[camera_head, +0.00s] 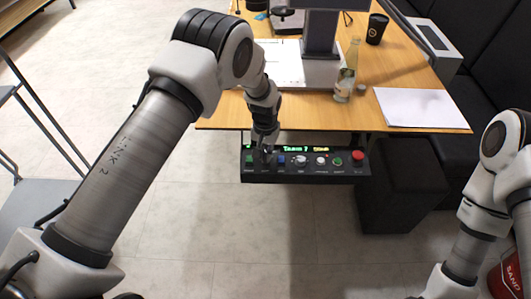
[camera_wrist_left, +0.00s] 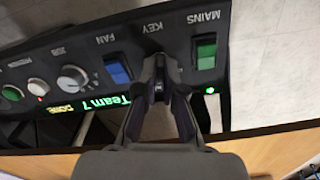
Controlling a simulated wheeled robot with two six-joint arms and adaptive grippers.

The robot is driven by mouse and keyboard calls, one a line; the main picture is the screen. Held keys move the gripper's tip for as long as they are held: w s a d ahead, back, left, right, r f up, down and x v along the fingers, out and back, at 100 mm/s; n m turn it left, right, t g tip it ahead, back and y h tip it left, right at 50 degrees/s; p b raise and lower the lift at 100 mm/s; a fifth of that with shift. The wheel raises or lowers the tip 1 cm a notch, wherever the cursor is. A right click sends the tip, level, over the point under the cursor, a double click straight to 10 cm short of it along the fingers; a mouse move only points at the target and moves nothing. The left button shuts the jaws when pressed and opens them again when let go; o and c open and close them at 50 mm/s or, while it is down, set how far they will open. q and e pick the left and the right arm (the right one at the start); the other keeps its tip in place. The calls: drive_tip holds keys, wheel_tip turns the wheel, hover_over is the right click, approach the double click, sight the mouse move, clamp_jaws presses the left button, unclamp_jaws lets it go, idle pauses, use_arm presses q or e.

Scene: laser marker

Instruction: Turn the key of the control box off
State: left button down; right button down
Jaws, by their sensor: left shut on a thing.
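The black control box (camera_head: 305,178) hangs under the front edge of the table, and its panel fills much of the left wrist view (camera_wrist_left: 130,58). My left gripper (camera_head: 267,150) reaches down to the left part of the panel. In the left wrist view its fingers (camera_wrist_left: 158,78) are shut on the key at the KEY label, between the green MAINS switch (camera_wrist_left: 206,52) and the blue FAN switch (camera_wrist_left: 117,68). The fingers hide most of the key, so its turned position cannot be told. A green light (camera_wrist_left: 210,90) by MAINS is lit.
The table (camera_head: 450,113) holds a bottle (camera_head: 346,75), a cup (camera_head: 376,28) and papers (camera_head: 420,106). A dark stool (camera_head: 398,185) stands right of the box.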

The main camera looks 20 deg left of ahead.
use_arm(q)
drive_tip(key=n, duration=0.6)
drive_tip(key=shift+s+f+b, duration=0.1)
drive_tip(key=shift+b, duration=0.2)
drive_tip(key=n, duration=0.5)
drive_tip(key=shift+n+b, duration=0.3)
drive_tip(key=shift+n, duration=0.1)
drive_tip(key=c, duration=1.3)
unclamp_jaws()
wheel_tip(320, 180, up, 12)
